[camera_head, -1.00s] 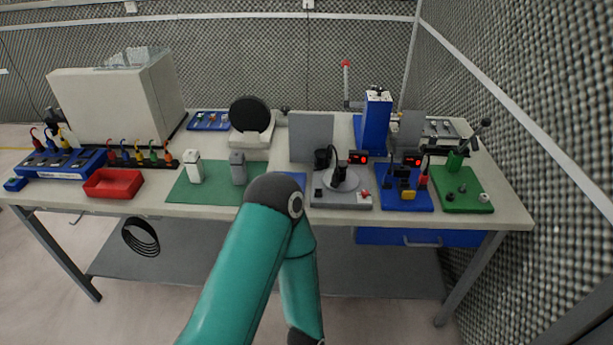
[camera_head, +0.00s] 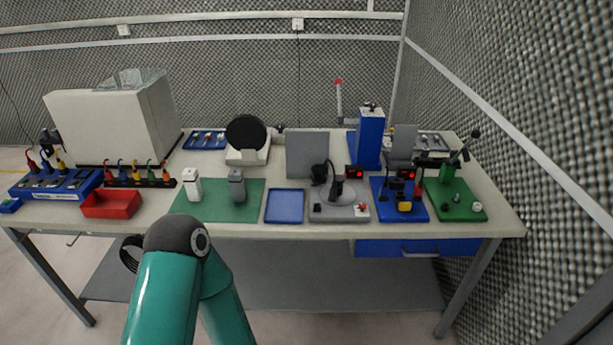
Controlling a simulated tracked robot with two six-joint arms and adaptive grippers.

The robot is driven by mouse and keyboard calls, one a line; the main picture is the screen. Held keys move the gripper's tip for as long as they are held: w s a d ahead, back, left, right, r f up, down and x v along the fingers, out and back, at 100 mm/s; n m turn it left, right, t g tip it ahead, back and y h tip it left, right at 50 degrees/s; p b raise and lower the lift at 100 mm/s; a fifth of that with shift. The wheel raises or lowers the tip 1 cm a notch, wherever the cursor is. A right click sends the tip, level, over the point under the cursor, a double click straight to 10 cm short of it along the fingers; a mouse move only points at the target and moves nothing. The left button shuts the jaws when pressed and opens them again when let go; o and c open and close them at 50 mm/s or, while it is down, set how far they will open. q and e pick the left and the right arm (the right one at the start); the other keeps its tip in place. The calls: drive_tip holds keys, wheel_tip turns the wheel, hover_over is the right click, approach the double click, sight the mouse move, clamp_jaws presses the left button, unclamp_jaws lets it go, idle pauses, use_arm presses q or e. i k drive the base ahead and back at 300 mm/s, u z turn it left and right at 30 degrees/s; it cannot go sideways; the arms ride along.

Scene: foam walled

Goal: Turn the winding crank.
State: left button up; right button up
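A crank arm with a red knob (camera_head: 338,82) stands upright at the left side of a tall blue tower (camera_head: 370,138) at the back right of the bench. It looks like the winding crank. A second lever with a black knob (camera_head: 475,134) leans up to the right from a green post on a green baseplate (camera_head: 455,202) at the right end; which of the two is meant is not certain. A teal arm of mine rises from the bottom, left of centre, its elbow in front of the bench. Neither gripper shows, and nothing of mine touches either handle.
The bench (camera_head: 255,228) holds a blue tray (camera_head: 285,206), a grey device (camera_head: 340,212), a blue board (camera_head: 399,210) with cables, a red bin (camera_head: 111,204) and a large white box (camera_head: 115,125). A foam wall (camera_head: 520,110) closes the right side.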

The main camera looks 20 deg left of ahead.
sight(346, 195)
drive_tip(key=u, duration=0.15)
drive_tip(key=i, duration=1)
